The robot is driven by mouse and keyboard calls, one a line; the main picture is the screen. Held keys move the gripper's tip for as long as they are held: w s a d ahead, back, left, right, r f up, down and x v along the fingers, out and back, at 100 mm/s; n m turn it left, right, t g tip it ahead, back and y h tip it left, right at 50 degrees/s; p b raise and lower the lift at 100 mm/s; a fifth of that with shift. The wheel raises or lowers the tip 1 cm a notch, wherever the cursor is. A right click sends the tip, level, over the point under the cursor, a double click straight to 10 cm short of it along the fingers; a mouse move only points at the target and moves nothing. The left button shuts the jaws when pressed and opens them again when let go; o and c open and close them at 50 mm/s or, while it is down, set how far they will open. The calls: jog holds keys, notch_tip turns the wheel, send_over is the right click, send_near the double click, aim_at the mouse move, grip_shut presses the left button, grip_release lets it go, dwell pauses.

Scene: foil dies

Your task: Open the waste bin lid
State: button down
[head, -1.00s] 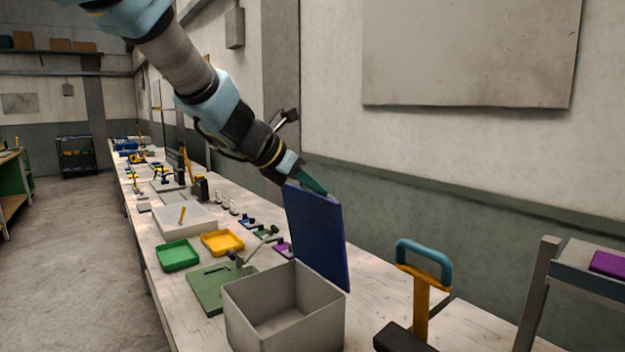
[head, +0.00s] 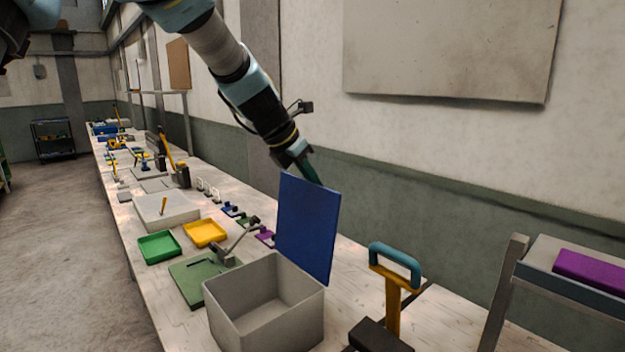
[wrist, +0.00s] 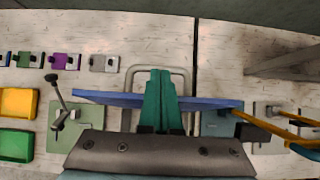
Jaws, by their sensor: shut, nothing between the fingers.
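The waste bin (head: 245,318) is a grey open-topped box on the workbench, and its inside shows empty in the head view. Its blue lid (head: 307,228) stands upright at the bin's back edge, swung open. In the wrist view the lid (wrist: 100,98) shows nearly edge-on as a blue strip. My gripper (head: 312,177), with green fingers, is at the lid's top edge, behind it in the head view. The fingers (wrist: 162,90) are shut together with nothing between them. Whether they touch the lid cannot be told.
A green tray (head: 160,247), a yellow tray (head: 204,233) and a green plate with a lever clamp (head: 193,283) lie left of the bin. A blue-and-yellow handle (head: 393,290) stands to the right. A purple block (head: 592,270) rests on a shelf at far right. The wall is close behind.

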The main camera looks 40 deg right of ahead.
jog(key=shift+a+r, duration=0.1)
jog(key=b+v, duration=0.3)
jog(key=v, duration=0.8)
jog(key=w+a+f+n+t+h, duration=0.25)
jog(key=w+a+n, duration=0.25)
jog(key=w+n, duration=0.4)
jog(key=w+a+f+n+t+h, duration=0.1)
jog(key=w+a+n+t, duration=0.35)
jog(key=w+n, duration=0.45)
jog(key=w+a+f+n+t+y+b, duration=0.1)
jog(key=w+a+f+n+y, duration=0.2)
jog(key=a+n, duration=0.45)
jog(key=w+a+f+n+t+y, duration=0.1)
jog(key=a+f+n+y, duration=0.1)
jog(key=a+f+n, duration=0.4)
jog(key=s+a+f+n+g+y, duration=0.1)
jog(key=s+a+f+n+y, duration=0.1)
jog(key=a+f+n, duration=0.5)
jog(key=s+a+n+g+y, duration=0.1)
jog(key=s+a+n+y, duration=0.3)
jog(key=a, duration=0.6)
jog(key=s+a+f+n+g+b, duration=0.1)
jog(key=s+a+f+n+g, duration=0.4)
jog(key=s+n, duration=0.6)
notch_tip(320, 180, down, 3)
jog(key=shift+s+a+r, duration=0.2)
jog(key=shift+s+a, duration=0.15)
jog(key=shift+a, duration=0.8)
